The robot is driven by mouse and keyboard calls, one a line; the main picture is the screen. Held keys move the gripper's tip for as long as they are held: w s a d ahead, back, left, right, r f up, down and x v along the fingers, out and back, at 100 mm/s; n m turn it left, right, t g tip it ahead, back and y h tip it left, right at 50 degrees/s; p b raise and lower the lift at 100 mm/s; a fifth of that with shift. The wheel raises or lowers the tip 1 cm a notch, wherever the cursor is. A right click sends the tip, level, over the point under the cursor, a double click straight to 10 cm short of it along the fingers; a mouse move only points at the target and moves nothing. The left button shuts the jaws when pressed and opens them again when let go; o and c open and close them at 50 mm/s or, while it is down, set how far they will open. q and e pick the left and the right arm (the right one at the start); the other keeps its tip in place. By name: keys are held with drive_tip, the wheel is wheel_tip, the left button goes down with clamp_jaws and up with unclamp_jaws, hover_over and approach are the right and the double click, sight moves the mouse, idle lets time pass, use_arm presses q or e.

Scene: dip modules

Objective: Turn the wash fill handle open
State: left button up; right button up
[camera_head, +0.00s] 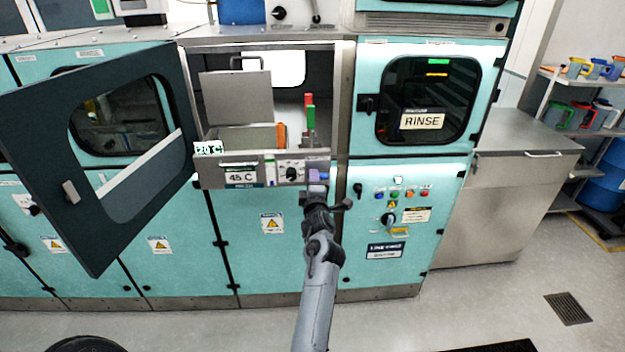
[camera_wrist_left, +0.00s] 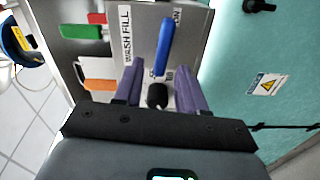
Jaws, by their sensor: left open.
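The wash fill label (camera_wrist_left: 126,34) is on a grey panel, beside a long blue handle (camera_wrist_left: 163,44) in the left wrist view. The blue handle extends away from between my fingertips, with a black round knob (camera_wrist_left: 157,96) nearer the palm. My left gripper (camera_wrist_left: 158,68) is open, its two purple fingers on either side of the handle's near end; I cannot tell whether they touch it. In the head view my left gripper (camera_head: 318,184) is at the right end of the panel front (camera_head: 242,175) and hides part of it.
A dark hinged door (camera_head: 50,140) stands open at the left. Green-and-red (camera_wrist_left: 82,31) and orange (camera_wrist_left: 99,85) handles lie left of the blue one in the wrist view. A closed rinse door (camera_head: 421,121) and control buttons (camera_head: 394,194) are at the right.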

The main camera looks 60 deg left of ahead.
use_arm(q)
drive_tip(key=v, duration=0.5)
drive_tip(key=shift+d, duration=0.15)
